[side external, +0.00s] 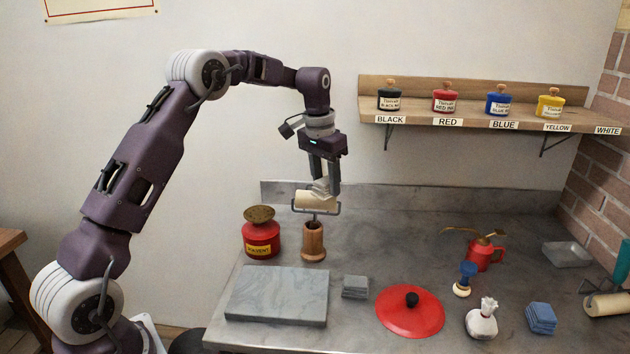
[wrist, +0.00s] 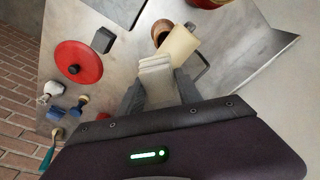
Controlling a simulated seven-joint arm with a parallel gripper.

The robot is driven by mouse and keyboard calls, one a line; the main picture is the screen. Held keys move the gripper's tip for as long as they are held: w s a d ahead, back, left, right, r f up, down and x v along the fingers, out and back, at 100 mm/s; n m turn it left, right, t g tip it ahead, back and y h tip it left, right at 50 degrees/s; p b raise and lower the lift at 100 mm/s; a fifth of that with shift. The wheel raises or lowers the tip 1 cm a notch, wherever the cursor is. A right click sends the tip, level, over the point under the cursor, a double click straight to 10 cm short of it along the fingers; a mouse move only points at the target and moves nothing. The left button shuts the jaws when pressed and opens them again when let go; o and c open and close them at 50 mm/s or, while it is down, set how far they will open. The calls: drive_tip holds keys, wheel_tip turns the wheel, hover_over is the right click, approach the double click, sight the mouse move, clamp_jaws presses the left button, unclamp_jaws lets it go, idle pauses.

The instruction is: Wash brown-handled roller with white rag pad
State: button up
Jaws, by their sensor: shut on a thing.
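The brown-handled roller (side external: 316,201) stands upright with its cream cylinder on top, its lower end in a brown cup-like holder (side external: 313,245). The cylinder also shows in the wrist view (wrist: 181,45). My gripper (side external: 324,180) is above it, pointing down, shut on the white rag pad (wrist: 156,78). The layered pad shows between the fingers in the wrist view, and also in the side view (side external: 322,188). The pad lies at the roller's upper side and appears to touch it; exact contact is hard to tell. The handle is mostly hidden by the holder.
A red solvent can (side external: 261,238) stands close left of the holder. In front are a stone slab (side external: 277,296), grey pads (side external: 355,286) and a red lid (side external: 410,311). Blue pads (side external: 541,318), a white bag (side external: 482,320) and a red oil can (side external: 484,254) are right. An ink shelf (side external: 470,112) is behind.

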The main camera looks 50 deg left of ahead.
sight(309, 192)
drive_tip(key=shift+s+a+r, duration=0.1)
drive_tip(key=shift+s+a, duration=0.4)
drive_tip(key=shift+s, duration=0.05)
drive_tip(key=shift+s+a, duration=1.9)
drive_tip(key=shift+w+d, duration=0.8)
drive_tip(key=shift+d, duration=0.05)
drive_tip(key=shift+w+d, duration=0.55)
drive_tip(key=shift+w, duration=0.05)
drive_tip(key=shift+w+d, duration=1.25)
drive_tip(key=shift+r, duration=3.95)
